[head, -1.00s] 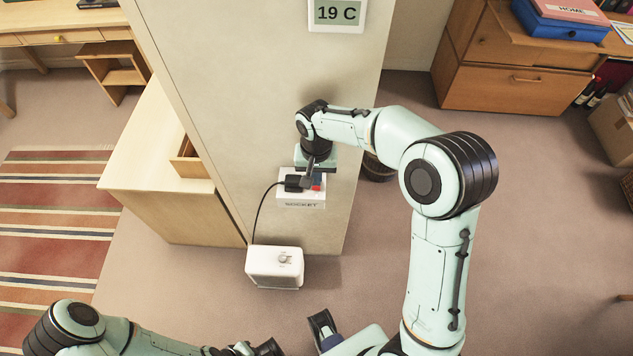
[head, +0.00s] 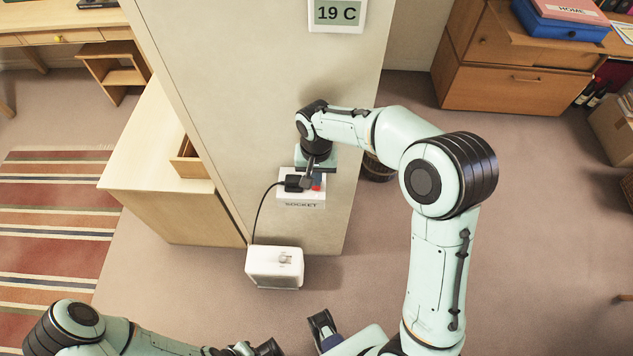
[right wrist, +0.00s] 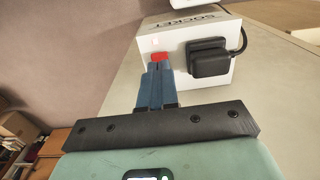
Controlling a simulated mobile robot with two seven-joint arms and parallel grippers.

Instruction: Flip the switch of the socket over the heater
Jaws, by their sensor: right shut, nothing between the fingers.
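The white socket box (head: 287,190), labelled SOCKET, is fixed on the pale wall pillar. A black plug (head: 293,184) with a cable sits in it, and a red switch (head: 316,187) is beside the plug. My right gripper (head: 308,183) is shut and empty, its fingertips at the red switch. In the right wrist view the shut fingers (right wrist: 158,68) point at the red switch (right wrist: 159,57), touching or nearly so. The white heater (head: 275,263) stands below, with a dial on top. My left gripper (head: 258,349) shows only partly at the bottom edge.
A wooden cabinet (head: 150,160) with an open drawer stands left of the pillar. A dark wastebasket (head: 378,169) is behind my right arm.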

